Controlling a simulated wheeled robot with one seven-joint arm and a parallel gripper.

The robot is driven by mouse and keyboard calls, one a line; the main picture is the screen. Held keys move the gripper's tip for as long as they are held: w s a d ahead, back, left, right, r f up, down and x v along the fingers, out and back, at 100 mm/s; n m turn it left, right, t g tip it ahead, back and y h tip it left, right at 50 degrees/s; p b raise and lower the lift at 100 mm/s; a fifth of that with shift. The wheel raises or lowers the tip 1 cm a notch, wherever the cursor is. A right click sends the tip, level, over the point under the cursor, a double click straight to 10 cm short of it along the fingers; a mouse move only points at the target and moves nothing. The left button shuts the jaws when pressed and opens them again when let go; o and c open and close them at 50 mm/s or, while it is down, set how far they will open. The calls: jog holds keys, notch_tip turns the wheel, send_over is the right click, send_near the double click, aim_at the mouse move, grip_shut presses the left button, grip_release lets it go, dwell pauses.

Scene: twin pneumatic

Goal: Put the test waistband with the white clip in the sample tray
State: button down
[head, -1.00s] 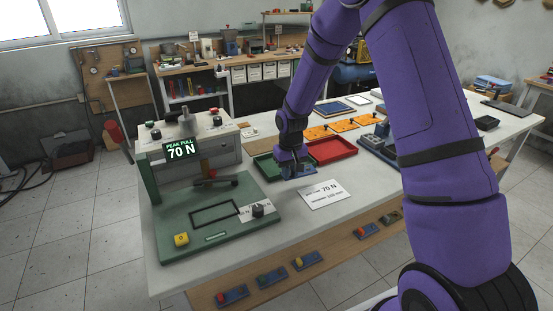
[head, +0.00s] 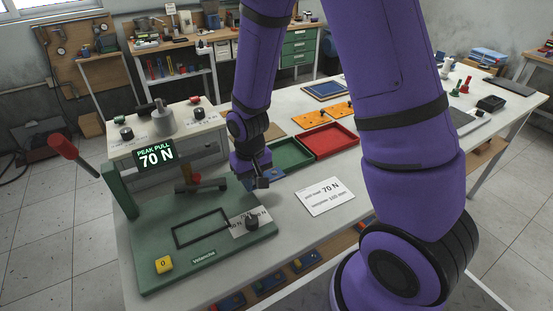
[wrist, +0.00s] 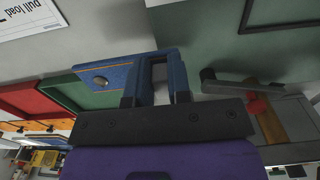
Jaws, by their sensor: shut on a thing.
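My gripper (head: 262,183) is between the pull tester and the green tray (head: 292,154), above the table. In the wrist view my gripper (wrist: 155,85) is shut on a blue denim waistband (wrist: 130,72) with orange stitching and a round metal button. A white clip on it cannot be made out. A red tray (head: 331,141) stands beside the green one; both look empty where they show. They also show in the wrist view, the green tray (wrist: 100,98) and the red tray (wrist: 25,97). No label tells which is the sample tray.
A printed card (head: 326,196) lies in front of the trays.

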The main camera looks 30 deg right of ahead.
jog(key=w+d, duration=0.3)
jog(key=w+d+f, duration=0.1)
jog(key=w+d, duration=0.2)
jog(key=d, duration=0.1)
jog(key=w+d, duration=0.3)
jog(key=w, duration=0.1)
jog(key=shift+d+f, duration=0.2)
jog(key=shift+d, duration=0.1)
jog(key=shift+w+d+f, duration=0.15)
jog(key=shift+d+f, duration=0.05)
jog(key=shift+f, duration=0.7)
jog(key=shift+w+d+f, duration=0.15)
jog(key=shift+f, duration=0.75)
jog(key=c, duration=1.5)
grip_release()
jog(key=shift+f, duration=0.15)
jog(key=o, duration=0.4)
jog(key=shift+o, duration=0.2)
